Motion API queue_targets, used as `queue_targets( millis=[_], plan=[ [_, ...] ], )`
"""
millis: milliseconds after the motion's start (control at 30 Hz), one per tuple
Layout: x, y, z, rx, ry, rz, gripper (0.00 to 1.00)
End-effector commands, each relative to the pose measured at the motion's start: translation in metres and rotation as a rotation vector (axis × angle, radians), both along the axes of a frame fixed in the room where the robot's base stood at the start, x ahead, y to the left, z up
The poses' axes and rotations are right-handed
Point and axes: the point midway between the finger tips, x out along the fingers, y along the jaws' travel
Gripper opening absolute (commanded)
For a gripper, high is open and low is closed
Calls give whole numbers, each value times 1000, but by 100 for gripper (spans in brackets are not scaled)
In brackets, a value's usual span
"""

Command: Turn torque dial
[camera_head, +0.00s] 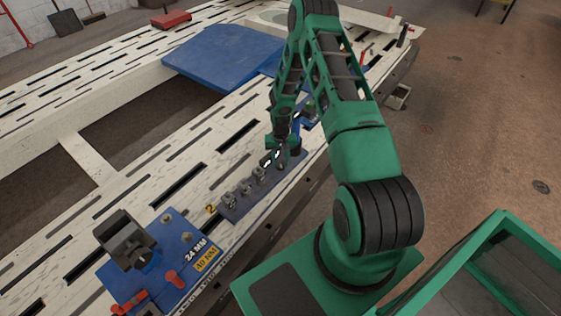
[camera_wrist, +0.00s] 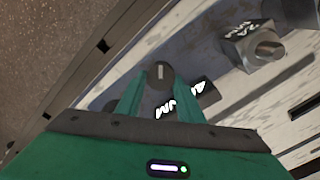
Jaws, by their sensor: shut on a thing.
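In the wrist view a dark round dial (camera_wrist: 160,74) with a white mark on its face sits between the two green fingers of my gripper (camera_wrist: 160,84). The fingers are shut on its sides. A dark label with white lettering (camera_wrist: 190,99) lies beside the dial, partly covered by a finger. In the head view my gripper (camera_head: 275,152) reaches down to the far part of a narrow blue-grey plate (camera_head: 237,207) along the bench's right edge. The dial cannot be made out there behind the gripper.
Several grey metal blocks stand on the narrow plate; one nutted block (camera_wrist: 255,45) is close by in the wrist view. A blue plate marked "24 MM" (camera_head: 174,258) with a dark block and red clamps is nearer. The slotted white bench (camera_head: 130,180) has bare stretches.

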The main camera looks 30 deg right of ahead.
Motion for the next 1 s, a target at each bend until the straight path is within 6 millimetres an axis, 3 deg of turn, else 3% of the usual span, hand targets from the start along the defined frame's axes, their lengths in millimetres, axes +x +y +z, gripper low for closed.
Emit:
queue_targets(
  millis=[333, 833, 867, 900, 1000],
  plan=[
    [1, 2, 0, 4, -1, -124, 12],
    [1, 5, 0, 7, -2, -139, 12],
    [1, 5, 0, 7, -2, -138, 41],
    [1, 4, 0, 7, -2, -138, 51],
    [1, 4, 0, 5, -1, -139, 53]
  ],
)
